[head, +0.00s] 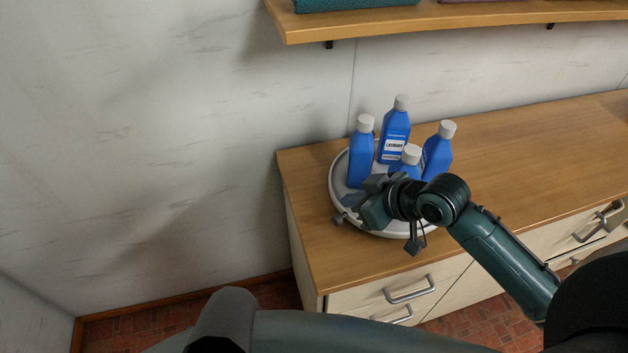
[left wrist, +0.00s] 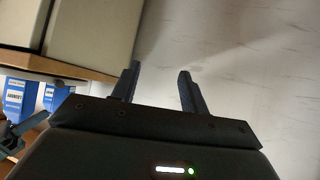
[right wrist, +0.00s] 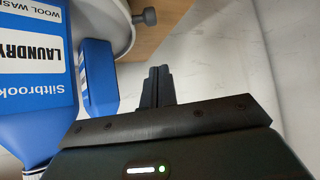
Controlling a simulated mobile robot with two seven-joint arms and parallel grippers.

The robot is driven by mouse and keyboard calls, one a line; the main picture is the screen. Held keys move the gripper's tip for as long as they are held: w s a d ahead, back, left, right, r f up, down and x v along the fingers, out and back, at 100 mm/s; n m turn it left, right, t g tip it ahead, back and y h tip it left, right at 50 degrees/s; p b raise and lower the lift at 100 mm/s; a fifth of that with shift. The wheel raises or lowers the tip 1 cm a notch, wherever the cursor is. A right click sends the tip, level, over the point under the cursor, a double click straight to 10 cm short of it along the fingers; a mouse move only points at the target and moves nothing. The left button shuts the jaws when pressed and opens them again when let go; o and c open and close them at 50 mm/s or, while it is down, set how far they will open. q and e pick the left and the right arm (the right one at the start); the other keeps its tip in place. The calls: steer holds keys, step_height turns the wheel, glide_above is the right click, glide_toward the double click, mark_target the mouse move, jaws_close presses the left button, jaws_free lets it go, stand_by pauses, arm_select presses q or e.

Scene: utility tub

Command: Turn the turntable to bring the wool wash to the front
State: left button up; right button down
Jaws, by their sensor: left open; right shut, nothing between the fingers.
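A round white turntable (head: 335,180) stands on the wooden counter, carrying several blue bottles with white caps. In the right wrist view a bottle close by, labelled wool wash (right wrist: 33,65), fills the left side; I cannot tell for sure which bottle it is in the head view. A grey knob (right wrist: 146,16) sticks out from the turntable rim. My right gripper (right wrist: 160,72) is shut and empty, at the turntable's front left in the head view, partly hiding the rim. My left gripper (left wrist: 158,82) is open and empty, pointing at the wall.
The wooden counter (head: 520,160) is clear to the right of the turntable and has drawers with handles (head: 408,290) in front. A wooden shelf (head: 430,18) hangs above the back. The plain wall (head: 150,120) stands at left.

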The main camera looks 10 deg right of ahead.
mark_target(336, 216)
steer(key=x, duration=1)
steer(key=shift+w+a+r, duration=0.1)
steer(key=shift+w+r, duration=0.1)
steer(key=shift+r, duration=0.15)
steer(key=shift+s+d+f+p, duration=0.3)
steer(key=shift+s+d, duration=0.1)
steer(key=shift+s, duration=0.15)
steer(key=shift+s+d+f+p, duration=0.25)
steer(key=shift+s+d, duration=0.15)
steer(key=shift+s, duration=0.15)
steer(key=shift+s+d+f, duration=0.3)
steer(key=shift+s+d, duration=0.05)
steer(key=shift+s, duration=0.1)
